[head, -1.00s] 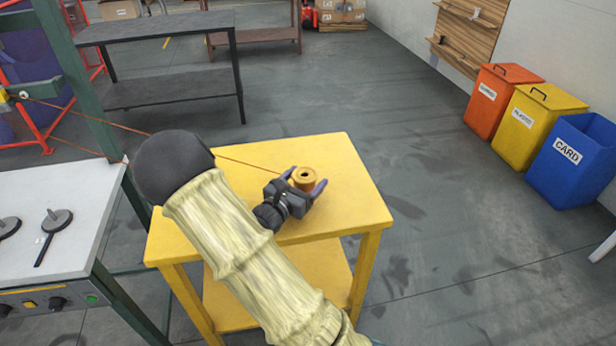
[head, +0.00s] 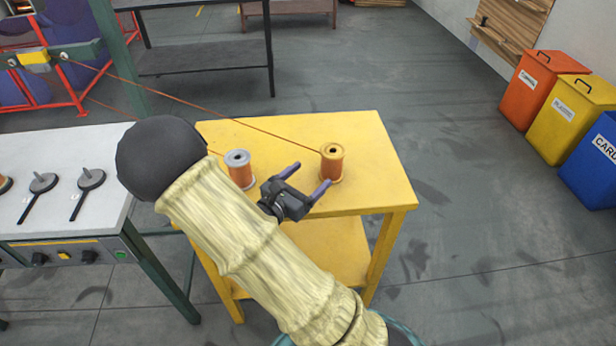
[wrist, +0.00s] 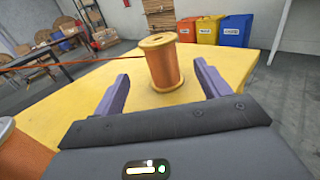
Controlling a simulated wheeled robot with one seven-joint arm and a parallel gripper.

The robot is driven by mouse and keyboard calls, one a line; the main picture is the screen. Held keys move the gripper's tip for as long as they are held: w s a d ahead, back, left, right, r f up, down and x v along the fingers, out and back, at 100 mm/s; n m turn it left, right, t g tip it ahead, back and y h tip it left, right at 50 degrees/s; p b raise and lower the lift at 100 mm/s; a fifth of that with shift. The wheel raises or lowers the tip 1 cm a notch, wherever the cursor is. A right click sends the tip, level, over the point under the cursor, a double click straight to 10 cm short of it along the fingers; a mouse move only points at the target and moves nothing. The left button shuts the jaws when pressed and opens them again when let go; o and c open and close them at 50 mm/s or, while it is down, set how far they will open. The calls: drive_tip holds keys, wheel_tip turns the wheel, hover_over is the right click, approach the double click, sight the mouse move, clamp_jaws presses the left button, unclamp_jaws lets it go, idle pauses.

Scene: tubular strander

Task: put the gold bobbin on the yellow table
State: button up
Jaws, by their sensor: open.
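The gold bobbin (head: 332,163), with gold flanges and copper-coloured winding, stands upright on the yellow table (head: 290,126), toward its right side. A copper wire runs from it to the left. In the wrist view the gold bobbin (wrist: 162,62) stands just beyond the fingertips, between their lines. My gripper (head: 306,180) is open and empty, its fingers pointing at the bobbin with a gap between them and it. It also shows in the wrist view (wrist: 160,80). A silver-flanged bobbin (head: 240,170) with copper winding stands on the same table, left of my gripper.
A white bench (head: 60,170) with several spindle holders stands left of the yellow table. A dark table (head: 205,55) is behind. Orange, yellow and blue bins (head: 570,118) stand at the right. The table's right part and the floor beyond are clear.

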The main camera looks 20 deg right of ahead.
drive_tip(key=s+d+f+m+g+y, duration=0.1)
drive_tip(key=s+f+m+g+y, duration=0.15)
drive_tip(key=s+m+g, duration=0.35)
drive_tip(key=s+d+f+m+g+y, duration=0.2)
drive_tip(key=s+m+g+y, duration=0.3)
drive_tip(key=s, duration=0.3)
drive_tip(key=w+a+r+m+t+y, duration=0.1)
drive_tip(key=a+r+m+t+y, duration=0.3)
drive_tip(key=a+m+y, duration=0.4)
drive_tip(key=a+m, duration=0.1)
drive_tip(key=m, duration=0.3)
drive_tip(key=shift+r+m+t, duration=0.35)
drive_tip(key=shift+m+t, duration=0.05)
drive_tip(key=w+p+v, duration=0.2)
drive_tip(key=p+v, duration=0.7)
drive_tip(key=w+r+p+v, duration=0.1)
drive_tip(key=w+p+v, duration=0.1)
drive_tip(key=p+v, duration=0.7)
drive_tip(key=shift+d+p, duration=0.25)
drive_tip(key=shift+p, duration=0.2)
